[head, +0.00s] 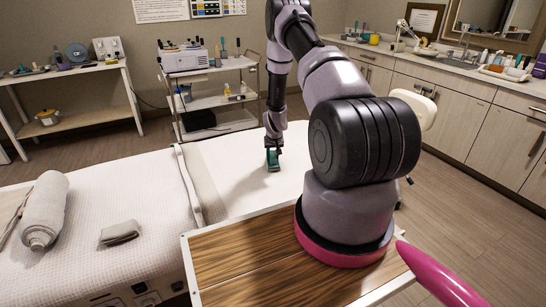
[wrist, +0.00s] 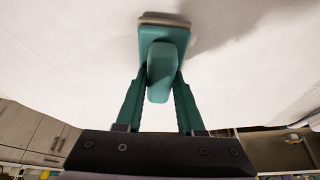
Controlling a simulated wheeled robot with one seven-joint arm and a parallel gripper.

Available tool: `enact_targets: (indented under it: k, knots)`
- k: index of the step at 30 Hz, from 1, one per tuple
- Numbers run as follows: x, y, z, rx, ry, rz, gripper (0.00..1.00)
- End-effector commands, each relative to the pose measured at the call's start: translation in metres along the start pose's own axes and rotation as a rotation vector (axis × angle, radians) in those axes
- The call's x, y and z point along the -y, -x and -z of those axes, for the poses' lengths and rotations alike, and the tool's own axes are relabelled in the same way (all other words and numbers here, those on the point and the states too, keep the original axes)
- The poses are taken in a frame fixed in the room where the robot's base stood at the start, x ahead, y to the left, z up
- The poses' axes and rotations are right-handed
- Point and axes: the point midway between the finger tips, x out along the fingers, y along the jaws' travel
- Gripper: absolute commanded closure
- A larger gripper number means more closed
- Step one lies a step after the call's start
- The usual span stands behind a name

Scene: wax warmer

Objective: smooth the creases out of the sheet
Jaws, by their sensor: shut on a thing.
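The white sheet (head: 225,160) covers the treatment bed and fills the upper part of the wrist view (wrist: 70,60). It looks mostly flat near my gripper; I cannot make out distinct creases there. My gripper (head: 272,157) points down over the bed's right section. In the wrist view my gripper (wrist: 160,88) is shut on the handle of a teal tool (wrist: 160,50) with a pale beige edge. The tool is at or very near the sheet; I cannot tell whether it touches.
A rolled towel (head: 45,208) and a folded grey cloth (head: 120,232) lie on the bed's left section. A wooden-topped surface (head: 235,250) is in front. A trolley (head: 210,100) stands behind the bed, and a counter (head: 460,80) runs along the right.

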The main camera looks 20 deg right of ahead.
Motion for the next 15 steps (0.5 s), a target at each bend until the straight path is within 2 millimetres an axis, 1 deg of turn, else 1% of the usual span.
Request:
enact_targets:
  k: [9, 15]
  knots:
    - [0.01, -0.01, 0.026, -0.003, 0.002, 0.0, 1.0]
    - [0.014, -0.015, 0.036, -0.001, 0.001, 0.0, 1.0]
